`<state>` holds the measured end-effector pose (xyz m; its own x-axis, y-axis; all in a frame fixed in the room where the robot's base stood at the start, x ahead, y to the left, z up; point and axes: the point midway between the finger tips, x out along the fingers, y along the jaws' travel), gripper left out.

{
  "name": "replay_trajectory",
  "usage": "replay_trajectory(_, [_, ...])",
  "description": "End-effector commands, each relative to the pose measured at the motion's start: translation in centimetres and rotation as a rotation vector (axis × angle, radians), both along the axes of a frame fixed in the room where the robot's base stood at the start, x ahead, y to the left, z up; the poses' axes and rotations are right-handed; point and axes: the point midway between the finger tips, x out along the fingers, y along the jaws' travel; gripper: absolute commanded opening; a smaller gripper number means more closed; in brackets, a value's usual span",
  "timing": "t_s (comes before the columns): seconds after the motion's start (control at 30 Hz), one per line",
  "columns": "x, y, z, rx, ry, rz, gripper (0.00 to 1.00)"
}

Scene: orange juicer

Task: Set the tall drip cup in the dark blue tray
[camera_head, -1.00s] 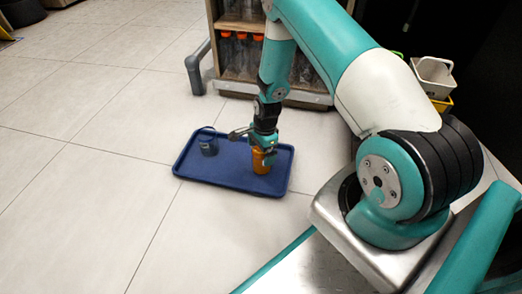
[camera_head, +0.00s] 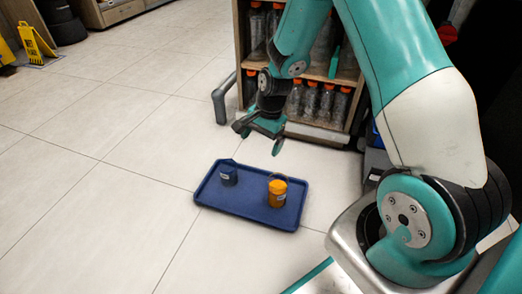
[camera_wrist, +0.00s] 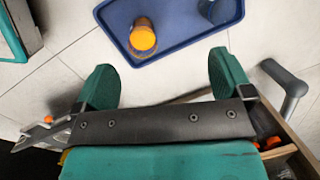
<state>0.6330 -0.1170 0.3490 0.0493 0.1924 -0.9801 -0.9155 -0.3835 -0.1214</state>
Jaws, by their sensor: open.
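The dark blue tray (camera_head: 235,207) lies flat on the floor. An orange cup (camera_head: 277,196), which I take as the tall drip cup, stands upright in its right part. A smaller dark blue cup (camera_head: 228,178) stands in the tray's left part. My gripper (camera_head: 262,136) is open and empty, above and behind the tray, clear of both cups. In the wrist view my open fingers (camera_wrist: 165,70) point toward the tray (camera_wrist: 182,38). The orange cup (camera_wrist: 143,37) lies ahead between them, apart from both. The blue cup (camera_wrist: 212,9) is partly cut off at the top edge.
A wooden shelf (camera_head: 313,124) with orange-capped bottles stands behind the tray, near my gripper. A grey bent pipe (camera_head: 220,102) juts out beside it. A yellow wet-floor sign (camera_head: 32,42) is far left. The tiled floor (camera_head: 110,190) left of the tray is clear.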

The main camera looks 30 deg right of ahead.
Motion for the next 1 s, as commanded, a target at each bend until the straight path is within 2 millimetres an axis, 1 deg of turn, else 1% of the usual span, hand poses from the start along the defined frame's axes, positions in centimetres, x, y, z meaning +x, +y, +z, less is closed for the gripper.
replay_trajectory(0.03, [-0.6,2.4,3.7,0.011,-0.043,0.144,0.98])
replay_trajectory(0.07, [-1.2,3.7,5.6,0.018,-0.065,0.235,0.98])
replay_trajectory(0.1, [-2.2,5.4,8.0,0.027,-0.094,0.357,0.98])
replay_trajectory(0.13, [-3.2,6.6,9.7,0.033,-0.118,0.449,0.98])
replay_trajectory(0.17, [-4.2,7.8,11.3,0.040,-0.140,0.542,0.98])
replay_trajectory(0.2, [-5.8,9.3,13.4,0.048,-0.171,0.667,0.98])
replay_trajectory(0.27, [-8.4,11.3,16.2,0.058,-0.220,0.853,0.98])
replay_trajectory(0.3, [-10.4,12.4,17.8,0.063,-0.253,0.976,0.98])
replay_trajectory(0.37, [-13.3,13.8,19.8,0.070,-0.299,1.150,0.98])
replay_trajectory(0.4, [-15.2,14.5,20.9,0.073,-0.327,1.258,0.98])
replay_trajectory(0.5, [-19.1,15.6,22.7,0.077,-0.390,1.480,0.98])
replay_trajectory(0.6, [-21.8,16.0,23.6,0.080,-0.430,1.629,0.98])
replay_trajectory(0.63, [-22.3,16.1,23.8,0.079,-0.439,1.660,0.98])
replay_trajectory(0.7, [-23.1,16.2,24.0,0.080,-0.451,1.704,0.98])
replay_trajectory(0.77, [-23.4,16.2,24.0,0.081,-0.453,1.721,0.98])
replay_trajectory(1.0, [-23.4,16.2,24.0,0.080,-0.455,1.722,0.98])
